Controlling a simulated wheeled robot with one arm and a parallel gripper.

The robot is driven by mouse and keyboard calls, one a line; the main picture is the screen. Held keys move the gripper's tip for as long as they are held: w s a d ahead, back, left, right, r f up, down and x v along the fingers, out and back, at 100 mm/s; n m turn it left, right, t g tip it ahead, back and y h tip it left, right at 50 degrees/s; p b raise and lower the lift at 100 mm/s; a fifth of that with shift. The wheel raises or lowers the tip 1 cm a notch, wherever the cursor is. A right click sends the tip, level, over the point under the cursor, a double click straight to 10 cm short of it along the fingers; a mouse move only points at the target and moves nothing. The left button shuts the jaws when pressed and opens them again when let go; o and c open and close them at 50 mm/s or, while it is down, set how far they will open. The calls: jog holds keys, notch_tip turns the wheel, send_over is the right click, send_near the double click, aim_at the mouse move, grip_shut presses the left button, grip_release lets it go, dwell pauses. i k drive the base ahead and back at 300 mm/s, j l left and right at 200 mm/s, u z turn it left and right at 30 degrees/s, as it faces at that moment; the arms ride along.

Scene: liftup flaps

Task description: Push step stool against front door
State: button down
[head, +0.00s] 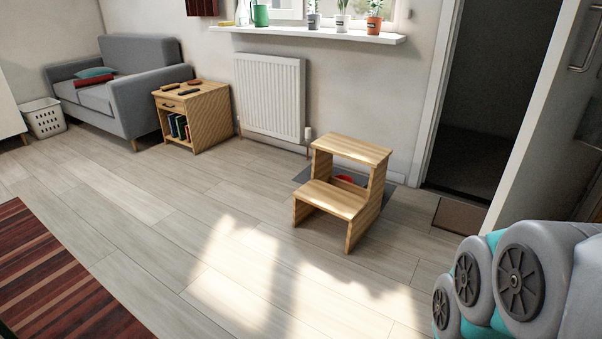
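The wooden step stool (343,200) stands upright on the plank floor, right of the middle in the head view. It has two steps, the lower one toward the left front. The front door (541,120) appears to be the pale panel at the right, with a metal handle (588,50) near its top edge. It stands open beside a dark doorway (484,100). The stool is apart from the door, with bare floor and a small brown mat between them. My gripper is not in view; grey and teal parts of my arm fill the lower right corner.
The brown mat (460,215) lies at the doorway. A grey mat (302,174) with a red item (345,179) lies behind the stool. A radiator (270,96), side table (192,115) and sofa (118,80) line the wall. Floor in front is clear; a striped rug (50,280) lies left.

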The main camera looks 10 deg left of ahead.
aim_at(360, 206)
jog(key=u, duration=0.15)
jog(key=i+j, duration=0.55)
jog(key=i, duration=0.15)
jog(key=i+j, duration=0.6)
jog(key=i, duration=0.15)
jog(key=i+j, duration=0.55)
jog(key=i, duration=0.15)
jog(key=i+j, duration=0.6)
jog(key=i+u, duration=0.05)
jog(key=i, duration=0.05)
